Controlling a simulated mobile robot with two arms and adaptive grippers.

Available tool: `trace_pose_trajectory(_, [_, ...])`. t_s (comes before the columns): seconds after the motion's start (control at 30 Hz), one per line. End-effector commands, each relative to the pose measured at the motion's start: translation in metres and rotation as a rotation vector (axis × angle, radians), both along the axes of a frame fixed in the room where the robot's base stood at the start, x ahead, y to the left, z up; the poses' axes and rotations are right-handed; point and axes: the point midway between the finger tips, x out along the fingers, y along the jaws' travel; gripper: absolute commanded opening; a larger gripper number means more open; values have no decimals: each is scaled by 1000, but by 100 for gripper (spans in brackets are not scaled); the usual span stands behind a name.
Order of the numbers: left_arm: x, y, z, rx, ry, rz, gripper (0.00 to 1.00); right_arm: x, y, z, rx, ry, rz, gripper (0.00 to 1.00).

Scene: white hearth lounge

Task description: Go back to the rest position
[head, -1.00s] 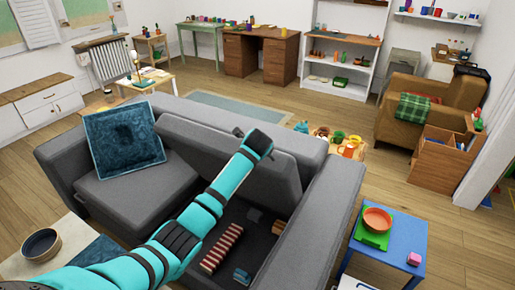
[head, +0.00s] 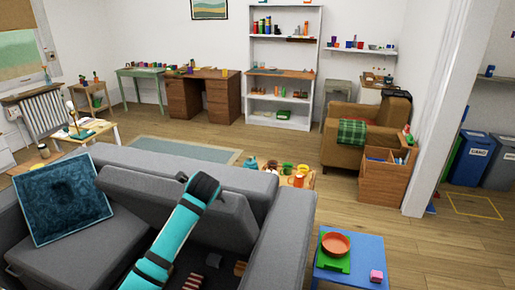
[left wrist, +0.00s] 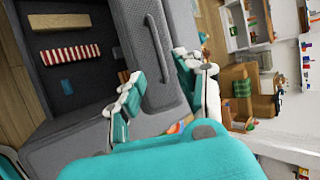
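My left arm rises from the bottom of the head view in front of the grey sofa (head: 285,235); its gripper is hidden behind the wrist there. In the left wrist view my left gripper (left wrist: 158,68) has its two fingers spread, with nothing between them. The sofa's raised seat panel (left wrist: 160,45) with a handle shows just beyond the fingers; I cannot tell whether they touch it. The open storage space under it holds a red-and-white striped item (left wrist: 70,54), a brown block (left wrist: 60,21) and a small blue item (left wrist: 66,87).
A blue side table (head: 370,262) with an orange bowl (head: 336,243) stands right of the sofa. A teal cushion (head: 60,200) leans on the left seat. A brown armchair (head: 350,130) and wooden box (head: 388,180) stand behind.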

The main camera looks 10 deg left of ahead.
Motion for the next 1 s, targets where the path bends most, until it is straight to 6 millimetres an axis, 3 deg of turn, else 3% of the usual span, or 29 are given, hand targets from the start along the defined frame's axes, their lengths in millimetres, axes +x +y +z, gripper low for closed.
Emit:
trace_pose_trajectory(0.17, [-24, -14, -30, -79, 13, 32, 35, 0, 0, 0, 0, 0, 0, 40])
trace_pose_trajectory(0.27, [-61, -32, -66, -193, 29, 88, 35, 0, 0, 0, 0, 0, 0, 40])
trace_pose_trajectory(0.4, [-128, -57, -113, -388, 58, 216, 35, 0, 0, 0, 0, 0, 0, 40])
trace_pose_trajectory(0.6, [-234, -83, -155, -640, 111, 448, 35, 0, 0, 0, 0, 0, 0, 40])
trace_pose_trajectory(0.8, [-325, -97, -167, -828, 151, 693, 35, 0, 0, 0, 0, 0, 0, 40])
trace_pose_trajectory(1.0, [-381, -102, -165, -928, 173, 865, 35, 0, 0, 0, 1, 0, 0, 40])
